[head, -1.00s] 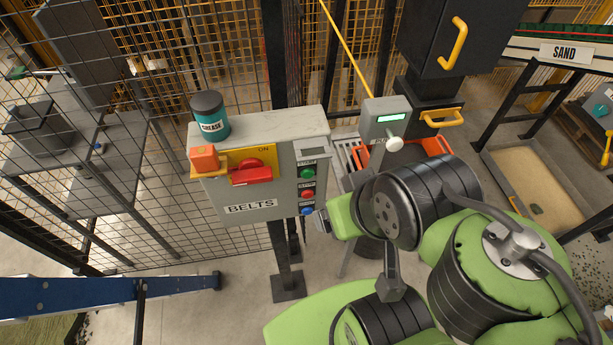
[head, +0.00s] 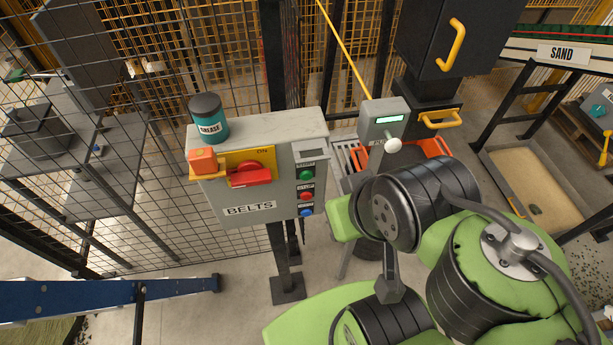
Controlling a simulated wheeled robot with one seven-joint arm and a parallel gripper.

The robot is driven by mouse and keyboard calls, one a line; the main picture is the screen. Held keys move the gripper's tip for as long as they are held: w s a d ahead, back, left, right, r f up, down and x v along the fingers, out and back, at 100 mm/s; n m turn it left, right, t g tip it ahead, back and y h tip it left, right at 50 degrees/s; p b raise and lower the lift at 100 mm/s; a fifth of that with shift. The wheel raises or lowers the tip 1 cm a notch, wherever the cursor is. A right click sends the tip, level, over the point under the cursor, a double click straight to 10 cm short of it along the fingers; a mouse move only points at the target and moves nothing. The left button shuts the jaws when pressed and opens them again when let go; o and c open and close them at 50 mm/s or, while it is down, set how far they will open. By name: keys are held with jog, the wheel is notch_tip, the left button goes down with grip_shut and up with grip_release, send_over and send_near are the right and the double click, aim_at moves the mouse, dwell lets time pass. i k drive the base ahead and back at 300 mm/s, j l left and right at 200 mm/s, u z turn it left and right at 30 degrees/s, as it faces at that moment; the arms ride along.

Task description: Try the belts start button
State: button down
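The grey control box marked BELTS (head: 230,198) stands on a dark post left of centre. A green button (head: 306,175), a red button (head: 306,196) and a blue button (head: 306,212) run down its right side; their small labels are too small to read. An orange block (head: 203,161) sits at that plate's left end. My green and black arm fills the lower right, its nearest link just right of the buttons. My gripper is not in view.
A teal grease tub (head: 209,120) stands on the box top. A small grey panel (head: 384,120) with a lit display and white knob stands behind my arm. Mesh fencing (head: 190,240) runs behind the box. A blue beam (head: 100,296) crosses the lower left. Floor below the box is clear.

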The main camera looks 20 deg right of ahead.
aim_at(305, 175)
jog(key=k+l+u, duration=0.1)
jog(key=u, duration=0.4)
jog(key=k+u, duration=0.3)
jog(key=u, duration=0.15)
jog(key=k+j+u, duration=0.1)
jog(key=u, duration=0.4)
jog(key=k+j, duration=0.05)
jog(key=k, duration=0.05)
